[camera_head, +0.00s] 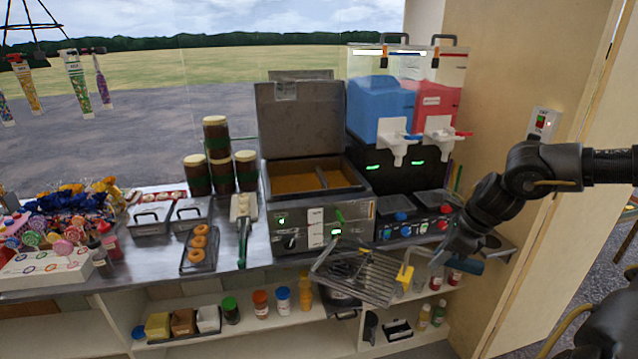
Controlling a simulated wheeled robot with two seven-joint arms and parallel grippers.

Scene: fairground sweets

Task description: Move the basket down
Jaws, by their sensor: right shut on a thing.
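The wire basket (372,287) is a silvery mesh tray, held tilted in front of the counter's front edge, below the fryer in the picture. My right gripper (440,258) comes in from the right and is shut on the basket's handle, whose blue end (468,265) sticks out to the right of the fingers. The fryer (352,222) stands on the counter with its lid (300,118) raised and brown oil (295,184) showing inside. The basket is clear of the oil. My left gripper is not in view.
A slush machine (405,100) with blue and red tanks stands right of the fryer. A tray of doughnuts (198,248), a pair of tongs (242,235) and stacked jars (218,150) are to the left. Shelves with bottles (283,300) lie below the counter. A wooden wall (500,80) is at right.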

